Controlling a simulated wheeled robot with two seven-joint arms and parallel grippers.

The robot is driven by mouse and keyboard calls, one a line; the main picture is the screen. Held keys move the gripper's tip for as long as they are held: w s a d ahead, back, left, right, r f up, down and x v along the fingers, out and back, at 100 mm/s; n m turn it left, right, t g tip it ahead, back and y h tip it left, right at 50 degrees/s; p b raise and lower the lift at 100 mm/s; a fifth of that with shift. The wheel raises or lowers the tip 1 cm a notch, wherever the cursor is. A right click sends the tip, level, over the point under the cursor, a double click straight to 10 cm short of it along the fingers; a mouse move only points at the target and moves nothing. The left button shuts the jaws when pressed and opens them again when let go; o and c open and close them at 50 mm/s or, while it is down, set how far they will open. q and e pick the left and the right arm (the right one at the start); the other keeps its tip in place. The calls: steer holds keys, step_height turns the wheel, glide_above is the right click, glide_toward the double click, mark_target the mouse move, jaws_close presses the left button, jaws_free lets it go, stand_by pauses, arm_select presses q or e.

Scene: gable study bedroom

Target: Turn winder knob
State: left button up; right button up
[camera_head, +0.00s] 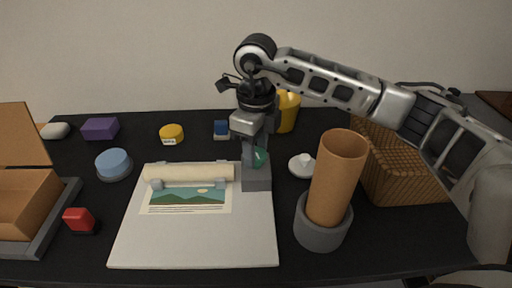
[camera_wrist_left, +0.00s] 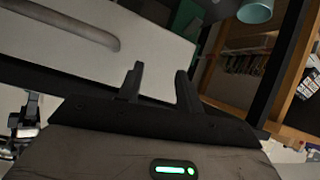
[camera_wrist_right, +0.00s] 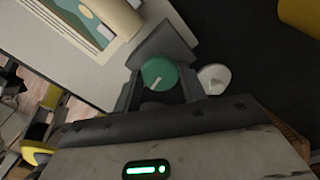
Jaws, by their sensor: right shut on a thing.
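The green winder knob (camera_head: 261,158) sits on a grey block (camera_head: 257,180) at the right edge of a white board (camera_head: 195,240). My right gripper (camera_head: 253,153) points down over the block, its fingers closed around the knob. In the right wrist view the knob (camera_wrist_right: 160,73) shows a white line on its face and lies between the fingers. A cream roller (camera_head: 188,172) stretches left of the block, with a landscape picture sheet (camera_head: 186,198) coming down from it. My left gripper (camera_wrist_left: 158,85) shows in the left wrist view, its fingers apart with nothing between them.
A brown cylinder (camera_head: 337,175) in a grey cup (camera_head: 322,222) and a white knob-like piece (camera_head: 301,165) stand right of the board. Behind are a yellow cup (camera_head: 287,112) and a wicker basket (camera_head: 400,170). A blue-topped round piece (camera_head: 114,163) and a red block (camera_head: 79,219) lie left.

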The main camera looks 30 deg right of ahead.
steer(key=m, duration=0.4)
steer(key=shift+w+r+m, duration=0.1)
steer(key=shift+m, duration=0.2)
steer(key=m, duration=0.4)
steer(key=shift+m, duration=0.3)
steer(key=shift+m+p, duration=0.3)
steer(key=shift+m, duration=0.6)
steer(key=m, duration=0.4)
steer(key=shift+p, duration=0.4)
steer(key=m+p, duration=0.1)
steer(key=m, duration=0.4)
steer(key=shift+r, duration=0.1)
steer(key=m+p, duration=0.1)
steer(key=m, duration=0.2)
steer(key=shift+m, duration=0.3)
steer(key=shift+m+p, duration=0.5)
steer(key=shift+m, duration=0.4)
steer(key=shift+m+p, duration=0.45)
steer(key=shift+m, duration=1.45)
arm_select(q)
steer(key=shift+s+a+r+m+g+y+p, duration=0.15)
steer(key=shift+a+r, duration=0.05)
steer(key=shift+r, duration=0.3)
steer(key=shift+s+a+r+m+g+y+p, duration=0.1)
steer(key=shift+a+r+m+g+y+p, duration=0.05)
steer(key=shift+r, duration=0.35)
arm_select(e)
steer(key=shift+m, duration=0.3)
